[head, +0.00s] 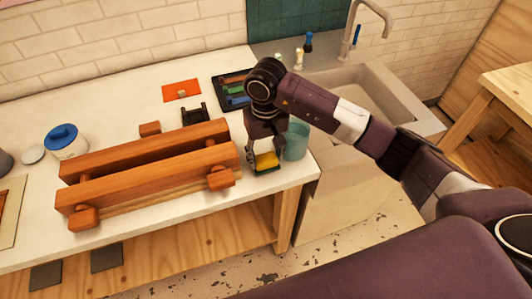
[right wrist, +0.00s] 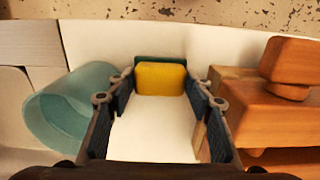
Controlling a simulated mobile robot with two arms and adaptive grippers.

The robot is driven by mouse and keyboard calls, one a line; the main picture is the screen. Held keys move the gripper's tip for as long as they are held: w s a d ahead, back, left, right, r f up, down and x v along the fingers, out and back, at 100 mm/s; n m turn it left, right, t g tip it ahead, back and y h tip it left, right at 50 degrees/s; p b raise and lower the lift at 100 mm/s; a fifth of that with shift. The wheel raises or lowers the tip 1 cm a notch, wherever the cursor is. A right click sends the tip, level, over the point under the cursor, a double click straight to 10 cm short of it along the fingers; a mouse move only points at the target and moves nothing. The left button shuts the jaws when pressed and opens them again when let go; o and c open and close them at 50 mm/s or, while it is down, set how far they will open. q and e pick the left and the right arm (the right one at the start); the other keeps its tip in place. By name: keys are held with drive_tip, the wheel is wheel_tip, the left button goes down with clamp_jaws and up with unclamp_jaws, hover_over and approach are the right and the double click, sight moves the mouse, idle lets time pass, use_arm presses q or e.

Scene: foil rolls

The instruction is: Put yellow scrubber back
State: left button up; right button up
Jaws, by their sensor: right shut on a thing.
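The yellow scrubber (head: 266,161) has a yellow face and a dark green layer. It is near the counter's front right edge. It also shows in the right wrist view (right wrist: 160,77), between the fingertips. My right gripper (head: 265,167) points down and is shut on the scrubber, one finger on each side. I cannot tell whether the scrubber touches the counter. My left gripper is out of view.
A teal cup (head: 295,141) stands just right of the scrubber. A wooden roll rack (head: 150,185) is close on its left. Behind are a black tray with coloured items (head: 224,82), a small black holder (head: 194,115) and the sink (head: 400,95).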

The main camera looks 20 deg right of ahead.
sight(266, 158)
drive_tip(key=shift+f, duration=0.15)
drive_tip(key=o, duration=0.8)
drive_tip(key=shift+o, duration=0.2)
drive_tip(key=shift+r, duration=0.35)
wheel_tip(266, 158, up, 12)
drive_tip(key=b, duration=0.4)
drive_tip(key=shift+f, duration=0.15)
